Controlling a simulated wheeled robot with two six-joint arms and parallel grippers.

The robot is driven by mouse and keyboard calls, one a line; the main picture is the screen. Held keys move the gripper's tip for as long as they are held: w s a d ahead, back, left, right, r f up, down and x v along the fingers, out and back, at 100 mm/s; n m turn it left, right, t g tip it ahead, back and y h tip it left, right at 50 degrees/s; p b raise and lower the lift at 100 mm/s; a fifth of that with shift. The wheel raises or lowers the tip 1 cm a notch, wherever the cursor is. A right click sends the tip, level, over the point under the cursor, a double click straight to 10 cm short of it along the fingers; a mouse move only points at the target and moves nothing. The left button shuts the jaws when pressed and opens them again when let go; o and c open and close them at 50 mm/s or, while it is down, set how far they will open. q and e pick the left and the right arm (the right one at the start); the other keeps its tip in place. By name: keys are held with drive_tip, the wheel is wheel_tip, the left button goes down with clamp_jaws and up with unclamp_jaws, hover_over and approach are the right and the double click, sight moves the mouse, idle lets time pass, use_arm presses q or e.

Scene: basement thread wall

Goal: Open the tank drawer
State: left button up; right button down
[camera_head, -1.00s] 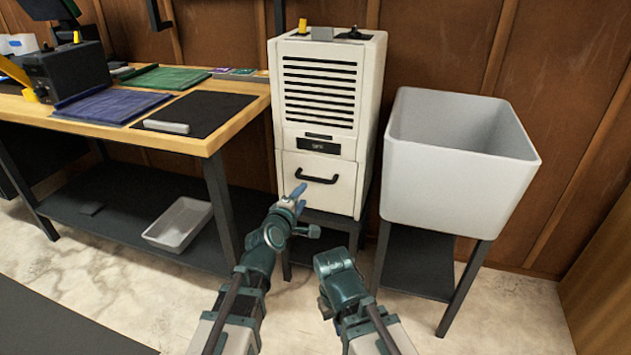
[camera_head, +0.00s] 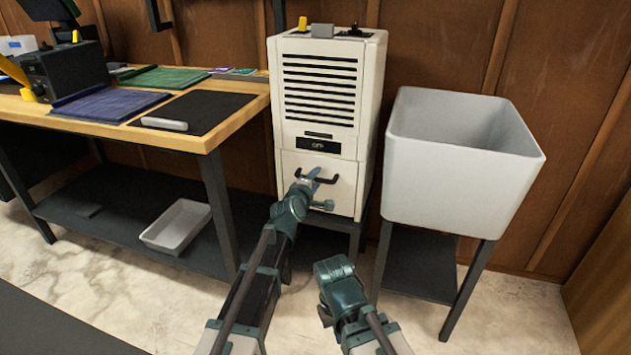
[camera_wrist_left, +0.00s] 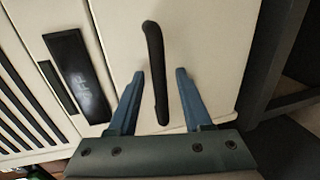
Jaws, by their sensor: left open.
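The tank drawer (camera_head: 343,201) is the cream lower front of a tall cream machine, and it looks shut. It has a black bar handle (camera_head: 328,180), which also shows in the left wrist view (camera_wrist_left: 155,70). My left gripper (camera_head: 313,175) is at the handle. In the left wrist view the two blue fingers (camera_wrist_left: 158,78) are open, one on each side of the handle, with gaps showing. Part of the handle is hidden behind the gripper in the head view. My right arm (camera_head: 338,285) is low in the middle; its fingertips do not show.
The machine's dark display (camera_head: 318,146) is above the drawer. A workbench (camera_head: 190,141) with mats stands to the left, a grey tray (camera_head: 176,226) on its lower shelf. A large pale basin (camera_head: 456,186) on a dark stand is close on the right.

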use_arm(q)
drive_tip(key=shift+c, duration=0.2)
clamp_jaws()
idle(1.2)
